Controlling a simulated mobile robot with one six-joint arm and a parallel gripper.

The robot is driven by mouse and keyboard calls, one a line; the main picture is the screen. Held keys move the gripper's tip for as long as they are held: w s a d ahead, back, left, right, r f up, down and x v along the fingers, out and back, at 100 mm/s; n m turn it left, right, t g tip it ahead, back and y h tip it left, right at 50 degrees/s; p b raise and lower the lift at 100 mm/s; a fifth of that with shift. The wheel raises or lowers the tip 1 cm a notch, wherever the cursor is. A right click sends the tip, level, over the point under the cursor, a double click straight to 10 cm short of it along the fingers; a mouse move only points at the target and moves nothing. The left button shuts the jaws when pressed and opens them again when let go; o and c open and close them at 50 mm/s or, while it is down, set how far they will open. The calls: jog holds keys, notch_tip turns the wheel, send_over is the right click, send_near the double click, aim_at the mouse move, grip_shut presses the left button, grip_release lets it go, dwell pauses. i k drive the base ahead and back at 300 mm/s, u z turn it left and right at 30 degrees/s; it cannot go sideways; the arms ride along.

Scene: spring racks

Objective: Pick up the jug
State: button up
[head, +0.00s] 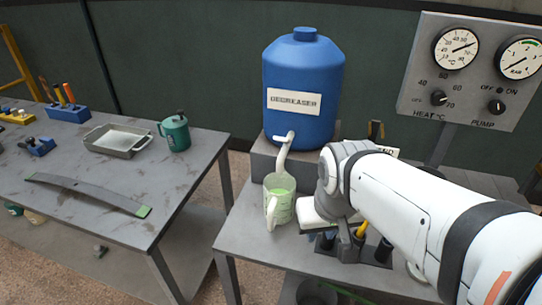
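A pale green jug (279,202) stands upright on the right-hand bench, under the tap of the blue degreaser drum (304,85). Its handle faces the front, and greenish content shows through its wall. My gripper (316,212) is just right of the jug at the end of my white arm. A small gap seems to lie between them. The fingers are not clearly visible, so I cannot tell whether they are open or shut. Nothing is seen held.
The drum stands on a grey block (262,160). A rack with dark and yellow handles (361,231) sits below my wrist. A gauge panel (470,75) rises at right. The left bench holds a metal tray (117,142), a teal lidded pot (175,133) and a leaf spring (85,193).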

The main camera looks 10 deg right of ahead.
aim_at(279, 190)
jog(key=z, duration=1.8)
jog(key=k, duration=1.75)
jog(key=u, duration=0.95)
jog(key=i, duration=1)
jog(key=u, duration=0.05)
